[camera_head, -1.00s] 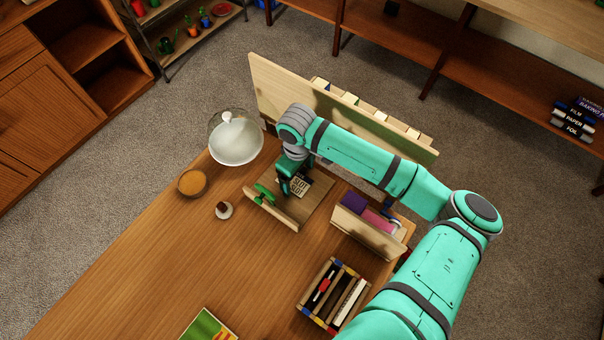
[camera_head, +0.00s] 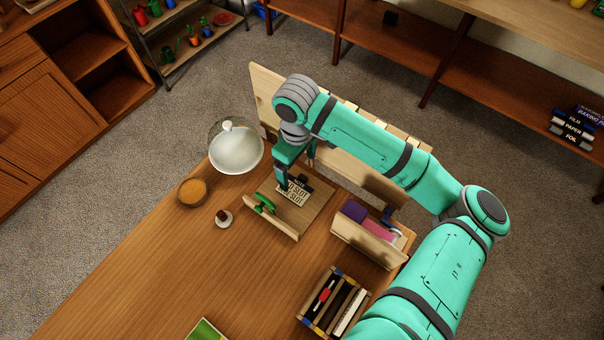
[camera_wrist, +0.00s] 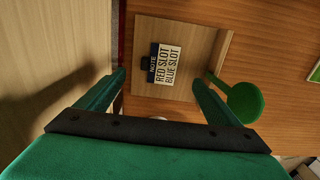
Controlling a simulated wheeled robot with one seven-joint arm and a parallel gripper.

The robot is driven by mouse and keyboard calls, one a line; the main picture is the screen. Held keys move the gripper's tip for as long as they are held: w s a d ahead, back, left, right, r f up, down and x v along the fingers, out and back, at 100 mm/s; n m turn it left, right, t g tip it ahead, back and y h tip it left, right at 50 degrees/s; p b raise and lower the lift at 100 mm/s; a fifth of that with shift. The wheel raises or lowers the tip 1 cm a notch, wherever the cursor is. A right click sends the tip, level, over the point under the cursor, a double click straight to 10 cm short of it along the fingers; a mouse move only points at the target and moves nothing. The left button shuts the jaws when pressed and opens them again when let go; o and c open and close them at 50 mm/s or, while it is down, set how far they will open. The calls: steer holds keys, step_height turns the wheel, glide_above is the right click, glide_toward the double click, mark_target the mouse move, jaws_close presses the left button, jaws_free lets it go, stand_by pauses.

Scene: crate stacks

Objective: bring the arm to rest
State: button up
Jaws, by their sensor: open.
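My gripper (camera_head: 298,172) is open and empty, above the wooden stand on the table. In the wrist view its two green fingers (camera_wrist: 160,78) are spread apart with nothing between them. A note card (camera_head: 292,192) lies on the stand's board, under a dark clip; in the wrist view the card (camera_wrist: 166,64) reads "NOTE, RED SLOT, BLUE SLOT". The card is beyond the fingertips and apart from them. My arm reaches in from the lower right, bent at the elbow.
A green round-ended object (camera_head: 264,204) is at the stand's front ledge. A glass dome (camera_head: 236,150), an orange bowl (camera_head: 192,192) and a small cake plate (camera_head: 223,219) are to the left. A wooden organizer (camera_head: 362,240) and a crate of books (camera_head: 333,302) are at right. The table's lower left is mostly clear.

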steer(key=shift+r, duration=0.9)
